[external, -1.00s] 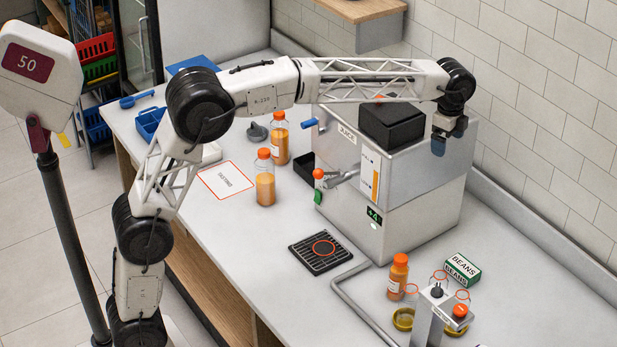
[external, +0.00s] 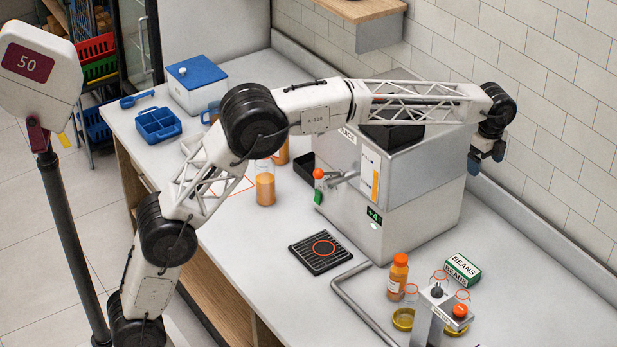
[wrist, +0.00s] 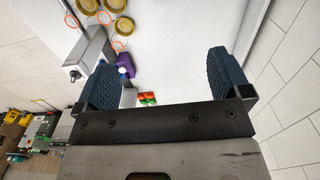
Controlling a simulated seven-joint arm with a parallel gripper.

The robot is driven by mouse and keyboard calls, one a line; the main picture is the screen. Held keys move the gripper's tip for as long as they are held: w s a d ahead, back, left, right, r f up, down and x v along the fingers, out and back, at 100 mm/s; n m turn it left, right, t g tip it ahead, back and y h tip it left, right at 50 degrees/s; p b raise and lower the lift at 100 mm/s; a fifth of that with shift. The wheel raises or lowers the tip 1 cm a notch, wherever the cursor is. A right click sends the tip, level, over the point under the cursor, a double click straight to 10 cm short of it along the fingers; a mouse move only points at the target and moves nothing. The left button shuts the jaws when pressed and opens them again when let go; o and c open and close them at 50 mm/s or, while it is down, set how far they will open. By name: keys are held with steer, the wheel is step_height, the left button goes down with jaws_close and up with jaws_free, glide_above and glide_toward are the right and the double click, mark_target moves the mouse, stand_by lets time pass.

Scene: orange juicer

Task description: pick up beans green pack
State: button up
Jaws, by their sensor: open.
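The green beans pack (external: 462,270), a small box with white "BEANS" lettering, lies on the counter in the external view. My gripper (external: 486,160) is high above the counter near the tiled wall, at the right side of the juicer and well above the pack. In the wrist view my gripper (wrist: 161,80) has its two blue fingers spread wide with nothing between them. I cannot make out the pack in the wrist view.
The large steel juicer (external: 400,185) stands left of my gripper. An orange-capped bottle (external: 398,277) and a metal fixture (external: 432,312) with red rings stand close to the pack. The tiled wall (external: 560,130) is on the right. Counter right of the pack is clear.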

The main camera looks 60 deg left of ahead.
glide_above(464, 266)
step_height(464, 266, down, 33)
steer(key=shift+a+f, duration=0.1)
steer(key=shift+f, duration=1.25)
steer(key=shift+f, duration=0.1)
steer(key=shift+f, duration=2.55)
steer(key=shift+c, duration=0.3)
steer(key=c, duration=1)
steer(key=shift+c, duration=0.2)
